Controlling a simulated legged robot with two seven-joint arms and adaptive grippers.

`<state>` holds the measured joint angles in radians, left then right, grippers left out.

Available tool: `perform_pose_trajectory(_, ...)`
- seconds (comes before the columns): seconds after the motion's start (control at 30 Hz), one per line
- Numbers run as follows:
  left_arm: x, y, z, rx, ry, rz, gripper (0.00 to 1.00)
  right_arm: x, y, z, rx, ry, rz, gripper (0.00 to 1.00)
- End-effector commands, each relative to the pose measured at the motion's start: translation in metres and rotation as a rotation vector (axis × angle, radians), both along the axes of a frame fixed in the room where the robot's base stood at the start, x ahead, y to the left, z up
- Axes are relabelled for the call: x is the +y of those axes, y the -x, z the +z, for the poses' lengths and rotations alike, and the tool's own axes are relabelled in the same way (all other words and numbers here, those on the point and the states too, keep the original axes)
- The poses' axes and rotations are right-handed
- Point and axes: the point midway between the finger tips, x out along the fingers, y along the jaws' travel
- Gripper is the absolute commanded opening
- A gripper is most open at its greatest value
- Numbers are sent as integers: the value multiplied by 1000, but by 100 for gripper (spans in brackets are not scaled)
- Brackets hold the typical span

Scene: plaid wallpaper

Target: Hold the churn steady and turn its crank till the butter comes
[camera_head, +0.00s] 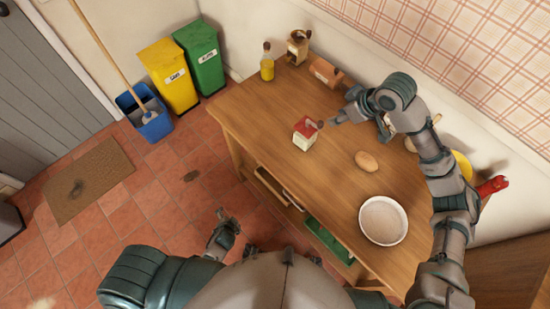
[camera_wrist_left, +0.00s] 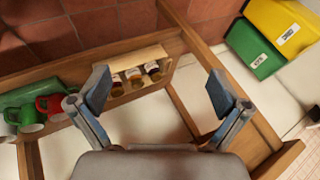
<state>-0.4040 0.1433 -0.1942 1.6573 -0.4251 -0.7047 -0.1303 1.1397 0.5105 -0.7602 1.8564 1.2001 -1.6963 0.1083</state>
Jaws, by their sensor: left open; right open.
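My left gripper (camera_head: 226,226) is open and empty, low in front of the table, well away from the churn. In the left wrist view its two fingers (camera_wrist_left: 158,92) are spread with nothing between them.
On the table are a yellow bottle (camera_head: 267,66), a grinder (camera_head: 298,46), a wooden box (camera_head: 325,72), a brown loaf-like thing (camera_head: 366,161) and a white bowl (camera_head: 383,220). Below, a crate of jars (camera_wrist_left: 130,72) and mugs (camera_wrist_left: 50,104) sit on a shelf.

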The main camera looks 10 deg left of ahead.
Motion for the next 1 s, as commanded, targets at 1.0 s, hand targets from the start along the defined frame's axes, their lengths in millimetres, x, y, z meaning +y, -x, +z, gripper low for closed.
perform_pose_trajectory(1.0,-162,-138,321,-852,-2116,-1521,100,0,1,1,-2,0,0,42)
